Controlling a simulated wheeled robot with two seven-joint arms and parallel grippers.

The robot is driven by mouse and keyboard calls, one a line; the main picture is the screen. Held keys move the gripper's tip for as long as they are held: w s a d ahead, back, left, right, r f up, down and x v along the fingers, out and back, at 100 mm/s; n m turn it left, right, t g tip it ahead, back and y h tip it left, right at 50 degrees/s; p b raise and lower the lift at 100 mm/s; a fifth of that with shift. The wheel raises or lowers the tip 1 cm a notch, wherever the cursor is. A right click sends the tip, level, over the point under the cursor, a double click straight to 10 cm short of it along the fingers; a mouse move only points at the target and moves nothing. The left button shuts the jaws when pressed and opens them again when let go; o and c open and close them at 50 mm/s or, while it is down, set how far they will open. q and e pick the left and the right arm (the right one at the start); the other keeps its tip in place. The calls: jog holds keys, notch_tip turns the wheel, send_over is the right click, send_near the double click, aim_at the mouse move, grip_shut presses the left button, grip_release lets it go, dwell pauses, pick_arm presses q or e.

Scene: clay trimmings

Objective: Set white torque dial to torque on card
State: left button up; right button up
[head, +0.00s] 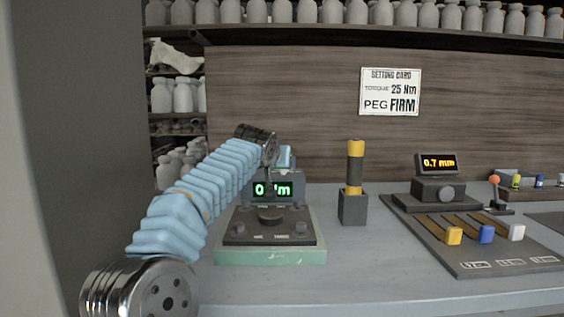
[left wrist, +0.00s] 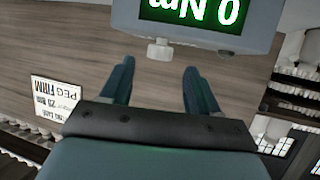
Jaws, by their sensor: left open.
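The display (left wrist: 190,12) shows upside down in the left wrist view and reads 0 Nm. A small white dial (left wrist: 159,49) stands at the housing edge there. My left gripper (left wrist: 159,68) is open, with the dial just beyond and between its fingertips, apparently not touched. In the head view the gripper (head: 286,157) is over the display and the dial cannot be made out. The setting card (head: 390,91) on the wall reads torque 25 Nm, peg FIRM.
A yellow and dark cylinder (head: 355,165) stands in a block right of the tester. Further right are a 0.7 mm display unit (head: 438,165), a dark board (head: 470,262) with yellow, blue and white blocks, and an orange-tipped lever (head: 495,182). Bottles line the shelves.

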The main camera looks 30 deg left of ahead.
aim_at(278, 175)
pick_arm(q)
jog(key=shift+p+x, duration=0.4)
jog(key=shift+x, duration=1.75)
jog(key=c, duration=1)
jog(key=shift+a+r+m+h+p, duration=0.2)
jog(key=shift+m+h+p, duration=0.25)
jog(key=shift+p, duration=0.35)
jog(key=shift+c, duration=0.2)
jog(key=shift+s+a+m+t+h+p, duration=0.1)
jog(key=shift+m+t+h+p, duration=0.05)
jog(key=shift+m+h+p, duration=0.4)
jog(key=shift+a+m+t+h+p, duration=0.15)
jog(key=shift+m+h+p, duration=0.15)
jog(key=shift+h+p, duration=0.35)
jog(key=shift+a+f+m+h+p, duration=0.1)
jog(key=shift+m+h+p, duration=0.4)
jog(key=shift+m+h, duration=0.8)
jog(key=shift+a+f+m+h+p, duration=0.1)
jog(key=shift+m+h+p, duration=0.35)
jog(key=shift+m+h, duration=0.8)
jog(key=shift+g, duration=0.4)
